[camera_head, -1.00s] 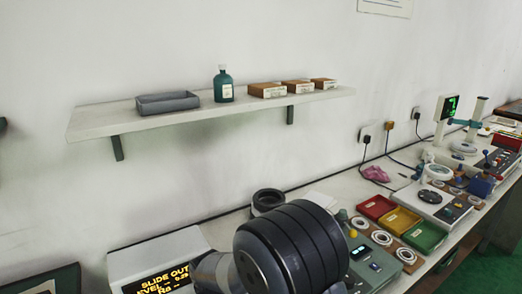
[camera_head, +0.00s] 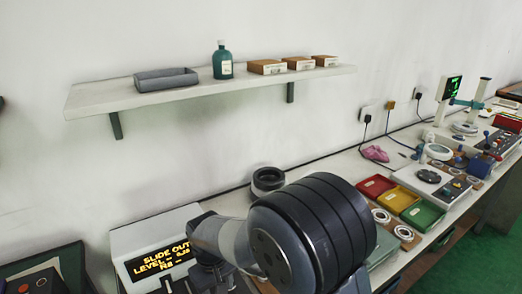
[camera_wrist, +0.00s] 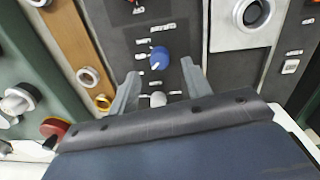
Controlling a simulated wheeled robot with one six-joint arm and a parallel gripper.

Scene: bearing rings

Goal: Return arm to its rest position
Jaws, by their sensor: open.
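My gripper (camera_wrist: 160,88) shows in the wrist view with its two grey fingers apart and nothing between them. Past the fingertips is a dark control panel with a blue knob (camera_wrist: 159,58) and a small pale knob (camera_wrist: 158,99). I cannot tell how far the fingers are from the panel. In the head view my dark, ribbed arm link fills the lower middle, and the gripper itself is hidden there. Pale bearing rings (camera_head: 403,232) lie on the bench in front of the coloured trays.
Red (camera_head: 375,186), yellow (camera_head: 398,200) and green (camera_head: 423,215) trays stand on the bench right of my arm. A lit display box (camera_head: 158,249) stands left of it. A wall shelf (camera_head: 115,101) holds a grey tray (camera_head: 166,79), a bottle (camera_head: 222,61) and boxes (camera_head: 268,67).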

